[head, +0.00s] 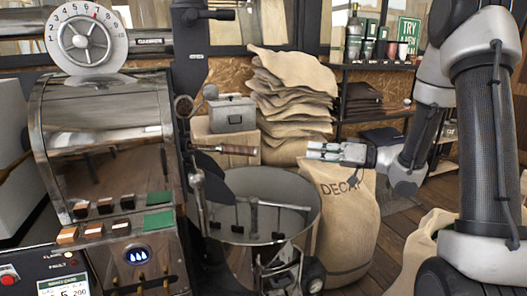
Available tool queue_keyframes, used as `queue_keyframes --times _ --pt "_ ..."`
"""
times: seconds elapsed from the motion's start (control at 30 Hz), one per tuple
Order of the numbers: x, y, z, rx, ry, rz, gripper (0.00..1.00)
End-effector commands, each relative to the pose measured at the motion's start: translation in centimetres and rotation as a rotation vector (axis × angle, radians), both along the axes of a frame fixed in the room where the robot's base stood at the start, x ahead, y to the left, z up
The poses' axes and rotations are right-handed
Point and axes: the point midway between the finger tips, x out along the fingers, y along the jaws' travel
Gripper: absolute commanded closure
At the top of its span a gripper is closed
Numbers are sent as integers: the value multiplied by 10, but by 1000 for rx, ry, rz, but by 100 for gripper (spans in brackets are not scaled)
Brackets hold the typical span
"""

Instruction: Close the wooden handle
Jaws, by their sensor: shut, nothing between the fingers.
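The wooden handle (226,149) is a brown, rounded grip on a metal rod, sticking out to the right from the roaster (105,140) at about mid-height. It lies nearly level above the back rim of the round cooling bin. My gripper (312,151) comes in from the right and points left at the handle. Its fingers are shut with nothing between them. A gap separates the fingertips from the handle's right end; they are not touching in this view. The part of the roaster where the rod joins is partly hidden by dark metal fittings.
The cooling bin (312,207) with its stirring arms stands below the handle. A "DECAF" sack (347,225) stands below my gripper. Stacked sacks (290,100) and a grey metal box (232,114) are behind. A shelf (375,66) with bottles stands at the back right.

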Motion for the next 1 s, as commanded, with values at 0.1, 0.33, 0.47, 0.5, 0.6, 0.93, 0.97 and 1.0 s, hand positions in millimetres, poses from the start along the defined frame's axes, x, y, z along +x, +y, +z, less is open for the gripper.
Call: queue_keyframes --times 0.1,0.33,0.47,0.5,0.6,0.93,0.97,1.0 --pt "-12 -7 0 119 275 36 100" --pt "-29 5 1 282 732 116 100" --pt "-29 7 1 319 827 117 100" --pt "-29 9 1 321 837 118 100" --pt "-26 19 2 323 841 119 100" --pt "-8 84 1 320 840 121 100" --pt "-6 90 1 320 840 121 100" --pt "-3 97 1 321 839 121 100"
